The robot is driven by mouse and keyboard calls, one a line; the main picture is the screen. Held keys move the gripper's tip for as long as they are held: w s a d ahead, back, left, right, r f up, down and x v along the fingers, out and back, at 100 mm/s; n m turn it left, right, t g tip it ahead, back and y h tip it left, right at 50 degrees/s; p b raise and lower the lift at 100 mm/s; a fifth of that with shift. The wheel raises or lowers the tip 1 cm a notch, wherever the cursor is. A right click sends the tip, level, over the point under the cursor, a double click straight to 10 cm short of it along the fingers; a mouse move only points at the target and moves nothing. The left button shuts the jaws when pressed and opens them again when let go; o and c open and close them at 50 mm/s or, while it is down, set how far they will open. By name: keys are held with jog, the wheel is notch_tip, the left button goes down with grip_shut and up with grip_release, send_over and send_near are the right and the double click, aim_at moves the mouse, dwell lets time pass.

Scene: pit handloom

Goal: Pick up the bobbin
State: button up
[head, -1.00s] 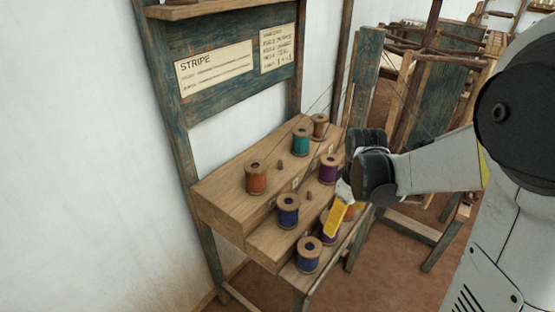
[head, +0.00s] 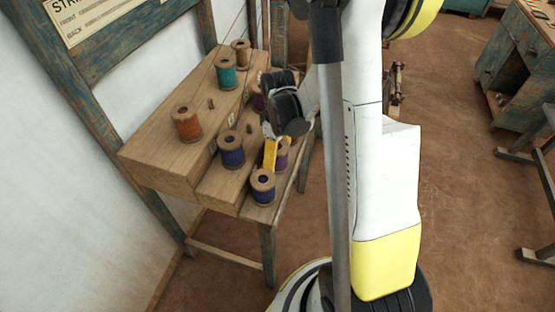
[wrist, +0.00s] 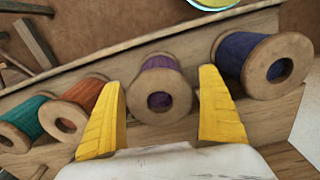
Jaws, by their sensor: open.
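Several thread bobbins stand upright on a stepped wooden rack (head: 150,150). My gripper (head: 270,152) is over the front step, its yellow fingers apart and empty. In the wrist view the open fingers (wrist: 160,77) lie to either side of a purple bobbin (wrist: 162,78), which shows a wooden end with a dark hole. I cannot tell how deep the fingers reach. The head view shows this purple bobbin (head: 283,157) partly hidden behind a finger. A blue bobbin (wrist: 264,60) is right of it in the wrist view; orange (wrist: 92,105) and green (wrist: 32,122) bobbins are left.
On the upper steps stand an orange bobbin (head: 186,123), a teal one (head: 228,74), a brown one (head: 241,52) and a blue one (head: 231,150). Another blue bobbin (head: 262,188) stands close to my gripper. A white wall is left; open brown floor (head: 460,220) is right.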

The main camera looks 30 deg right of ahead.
jog(key=shift+f, duration=0.8)
jog(key=shift+r, duration=0.1)
jog(key=c, duration=1.3)
jog(key=shift+c, duration=0.2)
jog(key=shift+r, duration=0.1)
